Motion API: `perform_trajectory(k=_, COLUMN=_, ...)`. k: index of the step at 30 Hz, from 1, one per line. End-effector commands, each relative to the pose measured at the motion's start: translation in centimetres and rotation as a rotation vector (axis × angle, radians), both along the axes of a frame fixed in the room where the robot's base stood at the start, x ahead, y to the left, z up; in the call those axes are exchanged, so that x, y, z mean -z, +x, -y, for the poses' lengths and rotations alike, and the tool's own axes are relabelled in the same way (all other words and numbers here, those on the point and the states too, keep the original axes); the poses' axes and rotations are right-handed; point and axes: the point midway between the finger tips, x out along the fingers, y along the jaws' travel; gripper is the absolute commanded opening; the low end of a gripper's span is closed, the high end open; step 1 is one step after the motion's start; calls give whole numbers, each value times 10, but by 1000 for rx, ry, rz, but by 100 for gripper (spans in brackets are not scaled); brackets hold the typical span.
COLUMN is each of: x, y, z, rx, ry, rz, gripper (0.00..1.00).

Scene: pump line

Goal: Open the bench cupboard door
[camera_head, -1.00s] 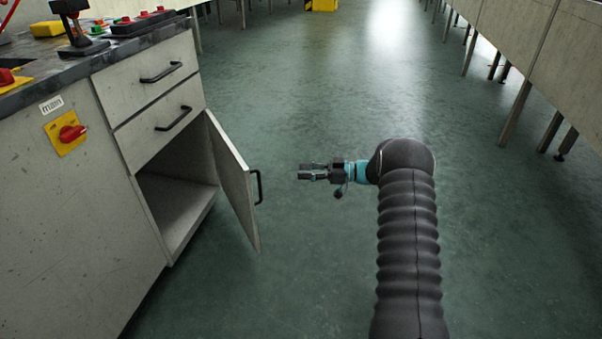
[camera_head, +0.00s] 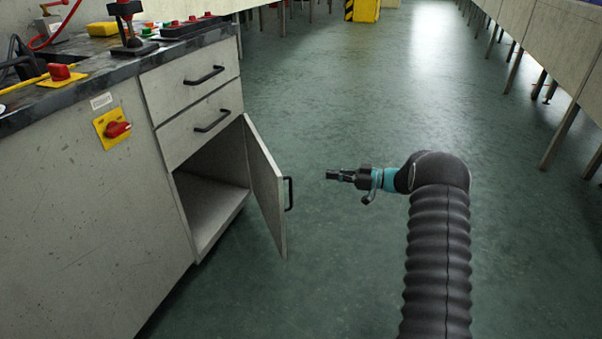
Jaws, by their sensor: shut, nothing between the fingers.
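The bench cupboard door (camera_head: 264,188) is a pale grey panel that stands wide open, swung out from the bench front. Its black handle (camera_head: 289,194) is on the outer face near the free edge, facing my arm. The cupboard inside (camera_head: 208,200) shows as an empty space, with part of it in shadow or behind the door. My gripper (camera_head: 331,174) is shut and empty. It points left towards the door and appears to the right of the handle, with a clear gap between them.
Two shut drawers with black handles (camera_head: 205,76) sit above the cupboard. A red rotary switch (camera_head: 117,129) is on the bench side. Button boxes (camera_head: 190,26) stand on the worktop. Green floor (camera_head: 330,270) is clear around the door. More benches line the right.

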Motion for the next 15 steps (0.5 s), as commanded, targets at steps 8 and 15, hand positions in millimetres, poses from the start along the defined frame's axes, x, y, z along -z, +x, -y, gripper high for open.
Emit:
perform_trajectory(k=8, x=-43, y=69, z=-87, rx=293, ry=-200, rz=37, gripper=0)
perform_trajectory(k=15, x=-80, y=94, z=-141, rx=557, ry=-360, rz=7, gripper=0)
